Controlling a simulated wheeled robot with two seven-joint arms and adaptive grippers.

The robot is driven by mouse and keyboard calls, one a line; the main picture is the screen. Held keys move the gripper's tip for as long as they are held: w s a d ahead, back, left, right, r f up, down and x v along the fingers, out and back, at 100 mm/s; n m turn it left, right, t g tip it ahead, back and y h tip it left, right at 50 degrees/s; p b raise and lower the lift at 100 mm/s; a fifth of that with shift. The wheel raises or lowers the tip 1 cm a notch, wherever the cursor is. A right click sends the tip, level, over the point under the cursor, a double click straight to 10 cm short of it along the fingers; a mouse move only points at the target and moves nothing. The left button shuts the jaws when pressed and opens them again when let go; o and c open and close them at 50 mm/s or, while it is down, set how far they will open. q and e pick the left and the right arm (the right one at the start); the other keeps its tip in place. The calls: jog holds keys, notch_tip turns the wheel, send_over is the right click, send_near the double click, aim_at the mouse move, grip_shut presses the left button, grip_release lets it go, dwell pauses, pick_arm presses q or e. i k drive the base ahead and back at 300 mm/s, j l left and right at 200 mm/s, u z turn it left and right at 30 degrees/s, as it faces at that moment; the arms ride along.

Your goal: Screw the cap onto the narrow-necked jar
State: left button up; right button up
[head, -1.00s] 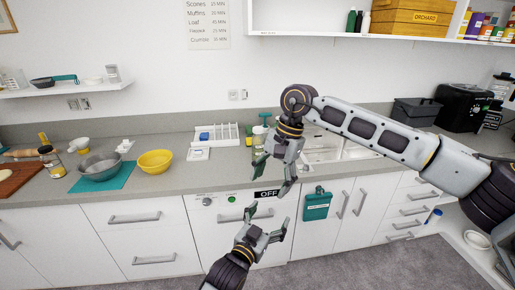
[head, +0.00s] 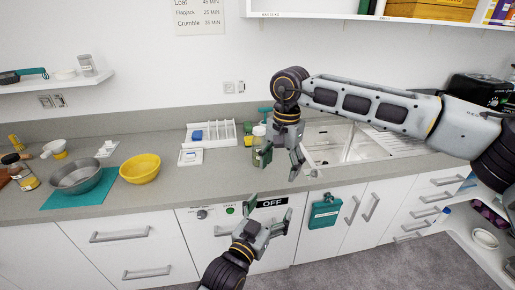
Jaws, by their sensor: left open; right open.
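I cannot tell for certain which item is the narrow-necked jar or which is its cap. A jar with a dark top and yellowish label (head: 21,173) stands at the far left of the counter. A bottle with a pale top (head: 259,131) stands by the sink, partly hidden behind my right gripper. My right gripper (head: 279,166) is open and empty, pointing down in front of the counter by the sink. My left gripper (head: 268,214) is open and empty, lower down, in front of the cabinet fronts. Both are far from the left-hand jar.
A grey bowl (head: 76,176) sits on a teal mat (head: 65,201), with a yellow bowl (head: 140,169) to its right. A white rack (head: 221,134) and small white scale-like item (head: 191,157) stand farther right. The sink (head: 345,142) lies behind my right arm. Bare counter (head: 150,202) runs along the front.

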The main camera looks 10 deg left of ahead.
aim_at(258, 143)
jog(key=i+j, duration=0.2)
jog(key=i, duration=0.2)
jog(key=i+j, duration=0.2)
jog(key=i, duration=0.2)
jog(key=i+j, duration=0.15)
jog(key=i, duration=0.2)
